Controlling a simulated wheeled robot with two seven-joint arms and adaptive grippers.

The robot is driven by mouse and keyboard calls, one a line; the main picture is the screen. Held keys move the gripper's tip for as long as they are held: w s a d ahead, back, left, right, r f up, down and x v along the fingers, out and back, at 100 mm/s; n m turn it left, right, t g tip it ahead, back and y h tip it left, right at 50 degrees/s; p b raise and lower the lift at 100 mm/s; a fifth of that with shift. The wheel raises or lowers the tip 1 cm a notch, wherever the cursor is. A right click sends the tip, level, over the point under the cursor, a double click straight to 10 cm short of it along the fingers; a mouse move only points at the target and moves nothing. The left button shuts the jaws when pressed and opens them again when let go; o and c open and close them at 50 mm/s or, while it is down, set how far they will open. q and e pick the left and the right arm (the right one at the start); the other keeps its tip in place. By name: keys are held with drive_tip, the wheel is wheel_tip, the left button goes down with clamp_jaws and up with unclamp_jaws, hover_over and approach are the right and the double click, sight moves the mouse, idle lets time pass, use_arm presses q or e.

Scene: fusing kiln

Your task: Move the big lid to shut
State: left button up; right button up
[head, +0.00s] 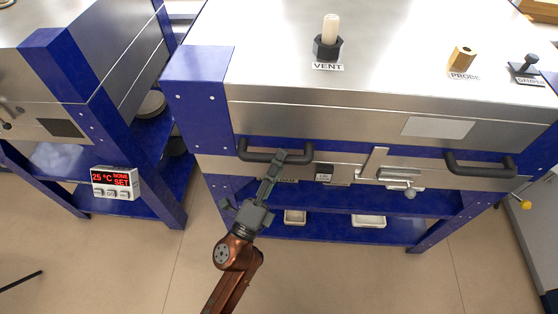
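The big lid (330,118) is the broad steel top of the middle kiln in the head view. It lies about level and looks down on the kiln body; I cannot tell whether a small gap is left under its front edge. Two dark bar handles are on its front, a left handle (251,156) and a right handle (478,171). My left gripper (281,157) comes up from below, with its fingertips at the right part of the left handle, overlapping it. The fingers are seen nearly edge-on, so their grip is unclear. My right gripper is out of view.
A latch (375,162) sits on the front between the handles. On top are a vent plug (328,45), a brass probe fitting (462,58) and a damper knob (529,65). A controller (115,183) reads 25 °C at left. The floor in front is clear.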

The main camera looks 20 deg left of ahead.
use_arm(q)
drive_tip(key=shift+r, duration=0.2)
wheel_tip(320, 180, up, 10)
drive_tip(key=shift+f, duration=0.1)
idle(0.5)
drive_tip(key=shift+s+a+f, duration=0.1)
drive_tip(key=shift+s+f, duration=0.3)
drive_tip(key=shift+s, duration=0.2)
drive_tip(key=b+v, duration=0.1)
drive_tip(key=v, duration=0.6)
drive_tip(key=shift+s, duration=0.25)
drive_tip(key=shift+a+f, duration=0.1)
drive_tip(key=shift+f, duration=0.05)
